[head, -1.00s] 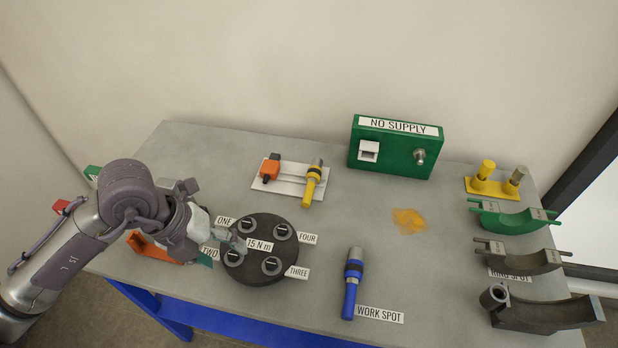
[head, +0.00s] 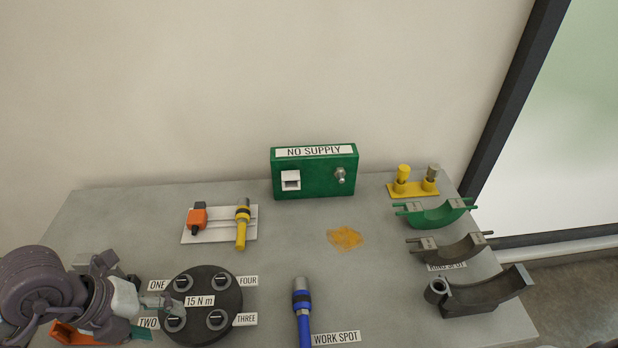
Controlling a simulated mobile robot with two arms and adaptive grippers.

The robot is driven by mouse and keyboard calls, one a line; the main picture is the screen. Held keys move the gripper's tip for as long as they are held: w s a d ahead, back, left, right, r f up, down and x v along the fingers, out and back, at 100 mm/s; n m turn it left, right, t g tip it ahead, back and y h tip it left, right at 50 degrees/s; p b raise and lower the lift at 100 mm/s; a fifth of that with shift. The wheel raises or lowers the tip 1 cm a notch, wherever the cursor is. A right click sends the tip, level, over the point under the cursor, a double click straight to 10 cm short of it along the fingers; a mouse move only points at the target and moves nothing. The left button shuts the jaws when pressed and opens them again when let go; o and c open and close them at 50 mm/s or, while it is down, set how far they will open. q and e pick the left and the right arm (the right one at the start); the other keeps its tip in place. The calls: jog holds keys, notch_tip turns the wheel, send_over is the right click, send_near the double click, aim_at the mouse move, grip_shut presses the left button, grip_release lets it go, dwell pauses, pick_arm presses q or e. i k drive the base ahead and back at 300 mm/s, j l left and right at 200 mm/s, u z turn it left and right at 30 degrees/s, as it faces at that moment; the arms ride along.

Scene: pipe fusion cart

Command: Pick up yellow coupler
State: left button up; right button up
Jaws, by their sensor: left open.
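The yellow coupler (head: 242,226), a yellow rod with a dark band and a grey top end, lies on a white plate (head: 219,236) at the left back of the table, right of an orange and dark piece. My left gripper (head: 160,304) is at the lower left, beside the left edge of a black round disc (head: 203,280). It is open and in front of and left of the coupler, apart from it. Whether its fingertips touch the disc I cannot tell.
A blue tool (head: 302,305) lies near the WORK SPOT label. A green NO SUPPLY box (head: 315,182) stands at the back. A yellow stand (head: 413,189) and several curved brackets line the right side. An orange patch (head: 345,238) marks the otherwise clear middle.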

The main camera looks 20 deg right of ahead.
aim_at(242, 211)
jog(key=i+j+z, duration=0.25)
jog(key=z, duration=0.15)
jog(key=i+j+z, duration=0.2)
jog(key=j+z, duration=0.15)
